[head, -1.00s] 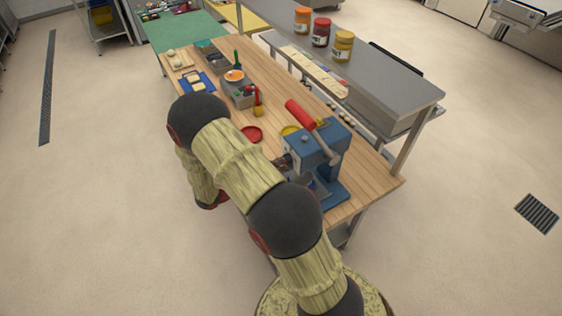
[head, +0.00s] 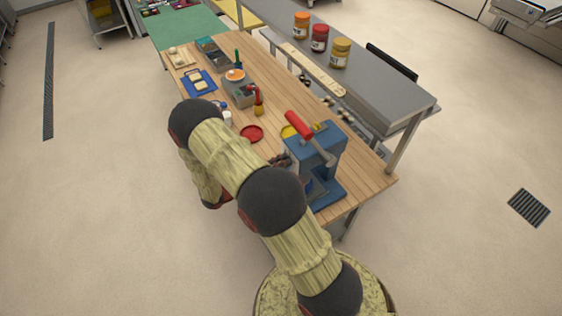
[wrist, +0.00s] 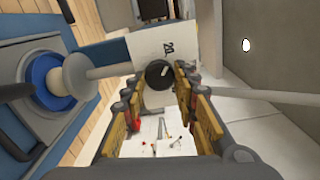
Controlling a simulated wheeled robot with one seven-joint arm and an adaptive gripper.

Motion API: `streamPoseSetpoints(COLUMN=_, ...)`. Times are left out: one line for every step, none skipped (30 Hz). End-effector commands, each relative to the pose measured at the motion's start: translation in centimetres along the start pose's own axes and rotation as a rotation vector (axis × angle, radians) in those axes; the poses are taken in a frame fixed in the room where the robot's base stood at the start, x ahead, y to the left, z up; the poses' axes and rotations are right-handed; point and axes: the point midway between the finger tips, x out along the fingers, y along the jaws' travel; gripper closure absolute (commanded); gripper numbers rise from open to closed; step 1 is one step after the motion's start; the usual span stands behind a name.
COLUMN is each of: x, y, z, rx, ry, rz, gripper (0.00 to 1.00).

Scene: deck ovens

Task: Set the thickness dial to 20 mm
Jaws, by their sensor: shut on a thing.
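The blue press (head: 318,150) with a red handle (head: 297,124) stands on the wooden table in the head view. In the wrist view the thickness dial (wrist: 159,74) is a round black knob with a short white mark. It sits by a white plate (wrist: 160,42) with a dark marking that looks like a number, turned sideways; I cannot read it surely. My gripper (wrist: 158,84) has its fingertips on either side of the knob, shut on it. In the head view my arm hides most of the gripper and the dial.
A sauce bottle (head: 258,103) and a grey bin (head: 240,94) stand farther back. A steel shelf with several jars (head: 319,38) runs along the table's right side.

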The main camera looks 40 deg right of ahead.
Motion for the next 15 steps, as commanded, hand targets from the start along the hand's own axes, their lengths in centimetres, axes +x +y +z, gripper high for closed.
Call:
streamPoseSetpoints(x=-0.01, y=-0.07, z=0.04, rx=-0.028, ry=-0.001, rz=0.002, gripper=0.96)
streamPoseSetpoints(x=-0.01, y=-0.06, z=0.04, rx=-0.045, ry=-0.001, rz=0.002, gripper=0.96)
streamPoseSetpoints(x=-0.02, y=-0.06, z=0.05, rx=-0.064, ry=-0.001, rz=0.002, gripper=0.96)
streamPoseSetpoints(x=-0.02, y=-0.05, z=0.05, rx=-0.079, ry=-0.001, rz=0.002, gripper=0.96)
streamPoseSetpoints(x=-0.02, y=-0.04, z=0.05, rx=-0.091, ry=-0.001, rz=0.002, gripper=0.96)
streamPoseSetpoints(x=-0.02, y=-0.02, z=0.04, rx=-0.107, ry=-0.001, rz=0.002, gripper=0.96)
streamPoseSetpoints(x=-0.01, y=-0.01, z=0.04, rx=-0.117, ry=-0.001, rz=0.002, gripper=0.96)
streamPoseSetpoints(x=-0.01, y=0.00, z=0.03, rx=-0.126, ry=-0.001, rz=0.002, gripper=0.96)
streamPoseSetpoints(x=-0.01, y=0.02, z=0.03, rx=-0.137, ry=-0.001, rz=0.002, gripper=0.96)
streamPoseSetpoints(x=-0.01, y=0.03, z=0.02, rx=-0.144, ry=-0.001, rz=0.002, gripper=0.96)
streamPoseSetpoints(x=-0.01, y=0.04, z=0.02, rx=-0.149, ry=-0.001, rz=0.002, gripper=0.96)
streamPoseSetpoints(x=-0.01, y=0.05, z=0.02, rx=-0.156, ry=-0.001, rz=0.002, gripper=0.96)
streamPoseSetpoints(x=-0.01, y=0.06, z=0.02, rx=-0.160, ry=-0.001, rz=0.002, gripper=0.96)
streamPoseSetpoints(x=-0.01, y=0.07, z=0.01, rx=-0.164, ry=-0.001, rz=0.002, gripper=0.96)
streamPoseSetpoints(x=-0.01, y=0.07, z=0.01, rx=-0.167, ry=-0.001, rz=0.002, gripper=0.96)
